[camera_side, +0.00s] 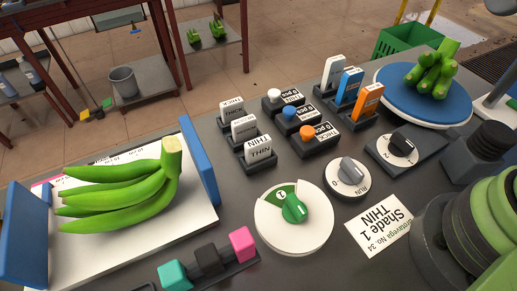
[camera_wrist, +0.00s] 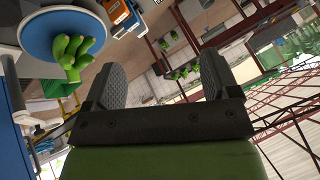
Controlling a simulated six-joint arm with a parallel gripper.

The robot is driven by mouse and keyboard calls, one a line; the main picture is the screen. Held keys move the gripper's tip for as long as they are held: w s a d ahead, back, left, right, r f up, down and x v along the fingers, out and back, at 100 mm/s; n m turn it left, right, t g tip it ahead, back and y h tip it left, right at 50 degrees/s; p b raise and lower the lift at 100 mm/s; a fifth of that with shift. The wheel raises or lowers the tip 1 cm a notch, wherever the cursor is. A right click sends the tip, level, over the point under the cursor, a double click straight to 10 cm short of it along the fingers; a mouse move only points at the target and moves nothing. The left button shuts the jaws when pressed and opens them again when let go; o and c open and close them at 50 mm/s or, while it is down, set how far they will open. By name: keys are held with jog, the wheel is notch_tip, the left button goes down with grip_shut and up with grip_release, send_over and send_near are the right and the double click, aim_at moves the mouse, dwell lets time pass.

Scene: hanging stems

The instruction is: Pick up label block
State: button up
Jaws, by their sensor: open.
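Three white label blocks stand in dark holders on the grey table in the side view: a back one (camera_side: 232,109), a middle one (camera_side: 244,128) and a front one (camera_side: 258,149) reading THIN. Three taller labelled blocks, white (camera_side: 332,71), blue (camera_side: 349,86) and orange (camera_side: 370,98), stand to their right. I cannot tell which one the task means. My gripper (camera_wrist: 162,82) is open and empty in the wrist view, its two dark fingers wide apart. The fingers are apart from every block. The side view does not show the fingers, only part of my green arm at the right.
Green bananas (camera_side: 120,192) lie on a white tray with blue end walls (camera_side: 201,160). More bananas (camera_side: 437,73) sit on a blue disc (camera_side: 397,92). A white dial (camera_side: 265,218), a knob (camera_side: 347,172), a label card (camera_side: 380,231) and coloured cubes (camera_side: 207,261) occupy the front.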

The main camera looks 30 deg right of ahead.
jog(key=n+g+h, duration=0.2)
jog(key=n+g, duration=0.1)
jog(key=n, duration=0.1)
send_near(258, 141)
jog(key=x, duration=0.4)
jog(key=shift+d+f, duration=0.15)
jog(key=shift+f, duration=0.05)
jog(key=shift+x, duration=2.9)
jog(key=c, duration=1)
jog(key=shift+o, duration=0.2)
